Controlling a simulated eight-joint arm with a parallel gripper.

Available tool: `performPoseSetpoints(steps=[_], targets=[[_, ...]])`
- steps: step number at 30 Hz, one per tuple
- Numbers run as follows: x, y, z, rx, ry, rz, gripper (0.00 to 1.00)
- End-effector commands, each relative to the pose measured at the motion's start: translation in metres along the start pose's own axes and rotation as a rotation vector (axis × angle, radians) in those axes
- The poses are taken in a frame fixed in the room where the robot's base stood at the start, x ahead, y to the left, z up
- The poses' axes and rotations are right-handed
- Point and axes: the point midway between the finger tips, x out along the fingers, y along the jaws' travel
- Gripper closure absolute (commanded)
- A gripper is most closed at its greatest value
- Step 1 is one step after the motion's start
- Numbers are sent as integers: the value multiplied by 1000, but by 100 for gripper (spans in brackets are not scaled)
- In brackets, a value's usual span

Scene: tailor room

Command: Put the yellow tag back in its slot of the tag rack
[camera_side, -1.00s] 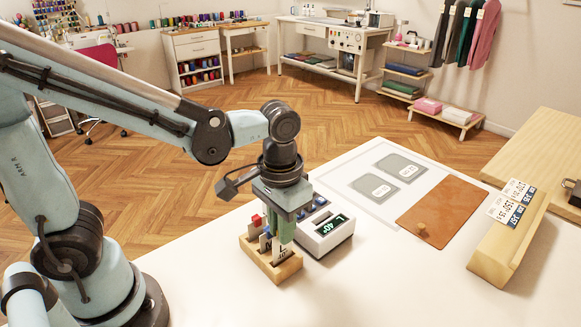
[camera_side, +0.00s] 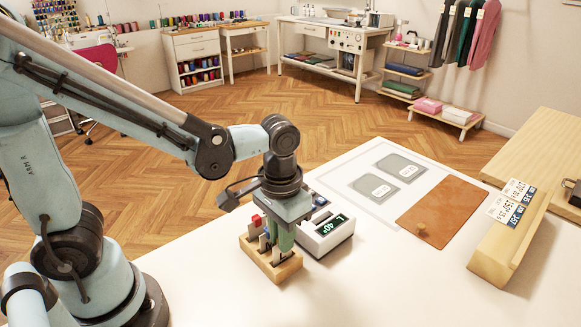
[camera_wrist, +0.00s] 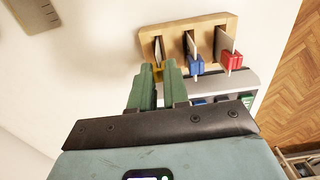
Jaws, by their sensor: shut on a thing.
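The wooden tag rack (camera_side: 284,271) stands on the white table and also shows in the wrist view (camera_wrist: 206,26). My gripper (camera_side: 284,240) is right over its near end, fingers pointing down. In the wrist view the green fingers (camera_wrist: 164,70) are shut on the yellow tag (camera_wrist: 159,75), of which only a thin yellow edge shows. Its pale plate (camera_wrist: 158,47) lines up with the left slot; I cannot tell how deep it reaches. A blue tag (camera_wrist: 196,65) and a red tag (camera_wrist: 228,60) stand in the other slots.
A wooden block with number labels (camera_side: 503,245) is at the right. The table front is clear.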

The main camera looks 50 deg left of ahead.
Motion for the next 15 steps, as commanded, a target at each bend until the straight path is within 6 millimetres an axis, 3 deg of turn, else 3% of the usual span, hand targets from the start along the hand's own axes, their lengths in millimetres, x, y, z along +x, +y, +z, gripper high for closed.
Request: performPoseSetpoints(steps=[2,3,8,15], targets=[[0,0,0,0,0,0,100],[0,0,0,0,0,0,82],[0,0,0,0,0,0,57],[0,0,0,0,0,0,55]])
